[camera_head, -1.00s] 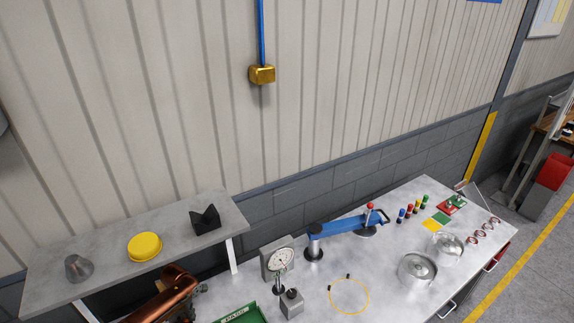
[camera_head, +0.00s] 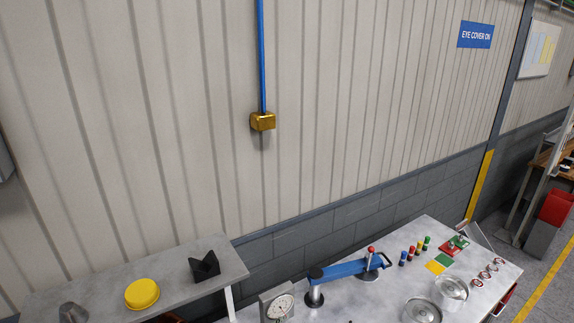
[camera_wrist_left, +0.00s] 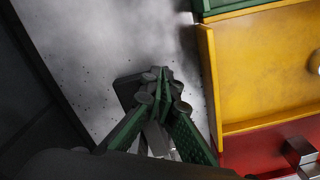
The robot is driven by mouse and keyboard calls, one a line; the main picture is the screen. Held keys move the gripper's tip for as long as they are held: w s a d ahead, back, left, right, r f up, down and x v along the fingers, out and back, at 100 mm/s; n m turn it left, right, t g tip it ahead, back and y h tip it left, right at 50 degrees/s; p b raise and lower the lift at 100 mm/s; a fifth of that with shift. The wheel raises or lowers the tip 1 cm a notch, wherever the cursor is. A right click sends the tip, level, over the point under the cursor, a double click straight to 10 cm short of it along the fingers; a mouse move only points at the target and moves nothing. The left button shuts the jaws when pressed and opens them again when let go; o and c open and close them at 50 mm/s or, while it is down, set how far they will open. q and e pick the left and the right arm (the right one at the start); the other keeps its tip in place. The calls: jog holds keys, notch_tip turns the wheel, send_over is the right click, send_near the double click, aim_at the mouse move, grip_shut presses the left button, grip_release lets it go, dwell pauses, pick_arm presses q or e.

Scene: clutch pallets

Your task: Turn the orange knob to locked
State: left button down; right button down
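I cannot make out an orange knob for certain in either view. In the left wrist view a small rounded knob (camera_wrist_left: 315,62) is cut off by the right edge, on a yellow drawer front (camera_wrist_left: 262,65); its colour is unclear. My left gripper (camera_wrist_left: 160,78) shows in that view with its green-padded fingers converging and the tips together, nothing seen between them. It is left of the yellow drawer front, apart from it, over a grey speckled surface (camera_wrist_left: 90,60). Neither gripper shows in the head view, and my right gripper is in no view.
The workbench (camera_head: 380,300) holds a blue lever tool (camera_head: 345,269), a dial gauge (camera_head: 277,306), metal cups (camera_head: 452,288) and coloured pegs (camera_head: 412,252). A shelf (camera_head: 100,280) carries a yellow disc (camera_head: 142,293) and a black block (camera_head: 205,266). A gold box (camera_head: 262,121) is on the wall.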

pick_arm(q)
jog(key=shift+s+a+f, duration=0.1)
jog(key=shift+s+a, duration=0.15)
jog(key=shift+d+p, duration=0.2)
jog(key=shift+p, duration=0.15)
jog(key=shift+d+r, duration=0.1)
jog(key=shift+r, duration=0.1)
jog(key=shift+w+d+r, duration=0.1)
jog(key=shift+r, duration=1.35)
jog(key=shift+w+d+r, duration=0.1)
jog(key=shift+r, duration=1.35)
